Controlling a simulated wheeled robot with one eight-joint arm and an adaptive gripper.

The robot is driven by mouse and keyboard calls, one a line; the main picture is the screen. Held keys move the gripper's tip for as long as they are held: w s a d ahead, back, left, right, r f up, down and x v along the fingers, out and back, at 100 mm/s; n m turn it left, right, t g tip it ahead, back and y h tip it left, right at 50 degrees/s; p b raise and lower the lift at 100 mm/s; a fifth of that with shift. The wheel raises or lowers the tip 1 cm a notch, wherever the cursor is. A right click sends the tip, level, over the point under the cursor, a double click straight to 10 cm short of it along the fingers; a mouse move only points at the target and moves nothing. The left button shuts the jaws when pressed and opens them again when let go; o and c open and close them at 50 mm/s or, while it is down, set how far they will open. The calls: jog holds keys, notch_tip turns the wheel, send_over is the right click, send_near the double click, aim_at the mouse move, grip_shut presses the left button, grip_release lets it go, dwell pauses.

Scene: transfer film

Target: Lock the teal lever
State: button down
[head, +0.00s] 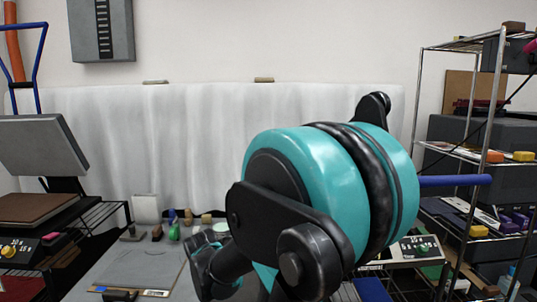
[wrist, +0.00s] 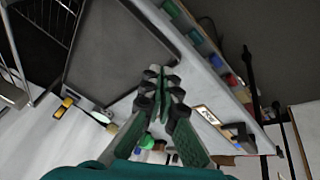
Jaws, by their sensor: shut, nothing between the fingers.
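No teal lever can be made out for certain in either view. In the head view a blue tubular handle (head: 42,55) rises at the left above an open press with a raised grey plate (head: 42,147). A blue bar (head: 455,181) sticks out at the right from behind my teal and black arm, which hides its other end. In the wrist view my gripper (wrist: 164,82) has its fingers together with nothing between them. It is beside a large dark grey flat panel (wrist: 115,50); I cannot tell whether it touches it.
My arm covers much of the head view's middle and right. A wire shelf rack (head: 415,110) with boxes stands at the right. The worktable holds a board (head: 140,268), a green bottle (head: 174,231) and several small items. A white curtain (head: 220,130) hangs behind.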

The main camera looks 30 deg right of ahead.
jog(key=w+d+r+n+h, duration=0.3)
jog(key=w+d+r+h, duration=1.2)
jog(key=w+d+r, duration=1.5)
jog(key=w+d, duration=0.3)
jog(key=w, duration=0.1)
jog(key=shift+w+r, duration=0.3)
jog(key=s+d, duration=0.1)
jog(key=d, duration=0.8)
jog(key=shift+s+d, duration=0.15)
jog(key=shift+s, duration=0.15)
